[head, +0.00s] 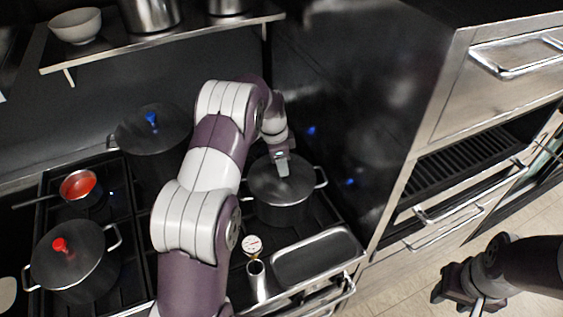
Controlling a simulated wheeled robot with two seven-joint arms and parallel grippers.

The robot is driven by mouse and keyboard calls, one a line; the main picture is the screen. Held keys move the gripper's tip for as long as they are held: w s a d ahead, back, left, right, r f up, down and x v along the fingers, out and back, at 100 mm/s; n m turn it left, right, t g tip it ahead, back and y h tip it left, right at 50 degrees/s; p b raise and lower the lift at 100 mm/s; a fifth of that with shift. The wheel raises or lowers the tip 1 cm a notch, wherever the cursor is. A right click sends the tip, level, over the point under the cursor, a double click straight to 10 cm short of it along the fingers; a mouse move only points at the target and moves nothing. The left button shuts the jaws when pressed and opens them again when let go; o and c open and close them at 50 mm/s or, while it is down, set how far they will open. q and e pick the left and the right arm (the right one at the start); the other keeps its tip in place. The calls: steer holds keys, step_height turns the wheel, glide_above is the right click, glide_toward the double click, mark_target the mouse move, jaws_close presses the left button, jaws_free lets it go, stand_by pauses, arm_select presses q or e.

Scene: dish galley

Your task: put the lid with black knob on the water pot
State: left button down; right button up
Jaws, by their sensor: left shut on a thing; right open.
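My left gripper (283,170) points down over the pot at the right of the stove and is shut on the lid (267,190), a dark grey disc. Its fingers hide the knob, so I cannot see the knob's colour. The lid lies over the mouth of the pot (279,213), lined up with its rim; I cannot tell if a small gap remains. The pot has two side handles and its contents are hidden. My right gripper (462,291) is open and empty over the floor at the lower right.
A pot with a red-knobbed lid (78,262) stands front left, and one with a blue-knobbed lid (168,134) behind. A saucepan of red sauce (79,185) is at the left. A steel tray (316,258), a metal cup (257,283) and a dial thermometer (252,244) sit in front.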

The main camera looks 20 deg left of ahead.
arm_select(q)
steer(key=shift+f, duration=0.1)
stand_by(0.3)
steer(key=shift+c, duration=0.9)
jaws_free()
steer(key=shift+r+p, duration=2.1)
steer(key=shift+r, duration=1.45)
steer(key=shift+f, duration=0.1)
